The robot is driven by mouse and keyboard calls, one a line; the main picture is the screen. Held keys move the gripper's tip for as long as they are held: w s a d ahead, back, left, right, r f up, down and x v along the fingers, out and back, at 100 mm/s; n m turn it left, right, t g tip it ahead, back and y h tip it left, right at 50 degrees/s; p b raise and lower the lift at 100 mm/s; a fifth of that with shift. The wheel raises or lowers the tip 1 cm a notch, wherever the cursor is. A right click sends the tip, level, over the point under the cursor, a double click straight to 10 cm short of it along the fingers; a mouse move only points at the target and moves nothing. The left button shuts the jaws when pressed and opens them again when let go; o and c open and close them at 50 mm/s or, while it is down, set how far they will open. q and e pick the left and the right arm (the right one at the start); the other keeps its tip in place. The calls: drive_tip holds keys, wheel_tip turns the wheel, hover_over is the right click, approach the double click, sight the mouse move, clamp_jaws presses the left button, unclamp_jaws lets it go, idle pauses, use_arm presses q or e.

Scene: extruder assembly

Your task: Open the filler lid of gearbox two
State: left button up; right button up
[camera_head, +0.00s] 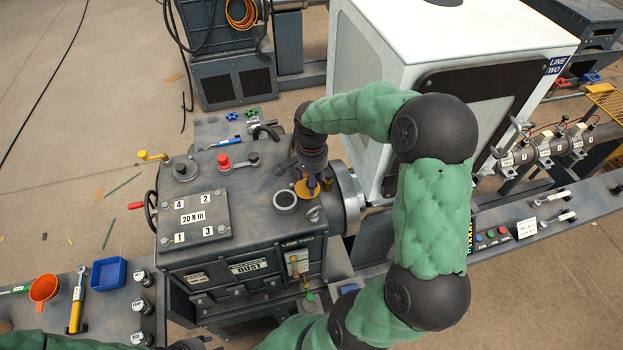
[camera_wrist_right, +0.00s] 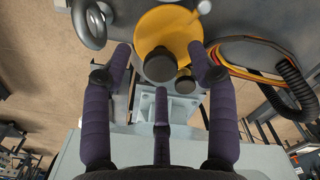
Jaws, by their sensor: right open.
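Gearbox two is the dark grey box (camera_head: 255,235) marked "LINE TWO" in the head view. On its top, a yellow round lid (camera_head: 302,190) lies beside a pale ring with a dark centre (camera_head: 285,200). In the right wrist view the yellow lid (camera_wrist_right: 165,28) has a dark knob (camera_wrist_right: 160,66) in front of it. My right gripper (camera_head: 312,182) is over the lid, its purple fingers (camera_wrist_right: 158,62) spread around the knob. I cannot tell whether they touch it. A dark part of my left gripper (camera_head: 190,343) shows at the bottom edge; its fingers are unclear.
A white cabinet (camera_head: 450,45) is close behind my right arm. A side bench holds a blue tray (camera_head: 109,273) and an orange funnel (camera_head: 44,289).

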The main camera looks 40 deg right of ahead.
drive_tip(key=shift+r+p, duration=2.35)
drive_tip(key=shift+r, duration=1.2)
wheel_tip(320, 180, up, 12)
drive_tip(key=shift+f, duration=0.1)
